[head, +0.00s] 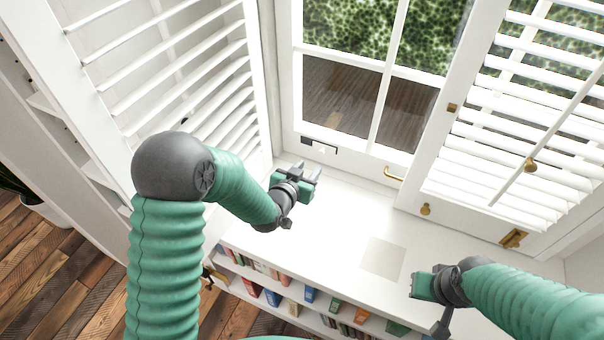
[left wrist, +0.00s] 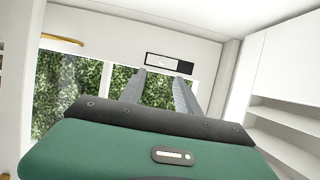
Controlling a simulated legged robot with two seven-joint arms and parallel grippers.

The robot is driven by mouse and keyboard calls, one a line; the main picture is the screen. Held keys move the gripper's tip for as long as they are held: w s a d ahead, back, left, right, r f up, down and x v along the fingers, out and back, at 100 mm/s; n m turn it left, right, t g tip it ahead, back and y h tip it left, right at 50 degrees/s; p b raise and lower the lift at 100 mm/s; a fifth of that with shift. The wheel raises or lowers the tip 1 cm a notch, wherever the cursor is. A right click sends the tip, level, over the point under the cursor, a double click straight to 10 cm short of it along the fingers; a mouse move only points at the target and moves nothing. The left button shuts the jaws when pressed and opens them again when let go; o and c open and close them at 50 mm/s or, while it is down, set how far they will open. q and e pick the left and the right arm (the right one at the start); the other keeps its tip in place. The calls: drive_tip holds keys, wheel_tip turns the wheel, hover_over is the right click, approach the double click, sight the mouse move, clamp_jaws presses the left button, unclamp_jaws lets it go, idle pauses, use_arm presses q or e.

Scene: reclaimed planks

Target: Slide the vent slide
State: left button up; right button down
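The vent slide (head: 320,147) is a small white slider in a dark slot low on the white window frame, left of the brass handle. The slot also shows in the left wrist view (left wrist: 168,63), just beyond my fingertips, with a pale stretch and a dark end. My left gripper (head: 312,167) is in front of and below the slot, above the white sill. Its two grey fingers (left wrist: 160,77) are apart with nothing between them. No contact with the slide shows. My right gripper (head: 416,287) is low at the right over the sill's front edge; its fingers are not clear.
White louvred shutters stand at the left (head: 190,75) and right (head: 500,130). The brass window handle (head: 394,173) is right of the slot. The sill (head: 335,215) is mostly clear, with a pale square (head: 383,258). Bookshelves (head: 285,292) are below.

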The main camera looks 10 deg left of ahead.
use_arm(q)
drive_tip(key=v, duration=0.4)
drive_tip(key=shift+s+r, duration=0.15)
drive_tip(key=shift+s, duration=0.15)
drive_tip(key=s+a+r+g+y+p, duration=0.1)
drive_tip(key=s+a+r+g+p, duration=0.1)
drive_tip(key=s, duration=0.5)
drive_tip(key=s+a+r+n+g+p, duration=0.1)
drive_tip(key=s+g+p, duration=0.3)
drive_tip(key=s, duration=0.4)
drive_tip(key=s+a+r+n+g+y+p, duration=0.1)
drive_tip(key=s+a+r+g+p, duration=0.2)
drive_tip(key=s, duration=0.5)
drive_tip(key=shift+r+g+y, duration=0.3)
drive_tip(key=shift+g, duration=0.5)
drive_tip(key=shift+s+a, duration=0.15)
drive_tip(key=shift+a, duration=0.05)
drive_tip(key=shift+d, duration=0.15)
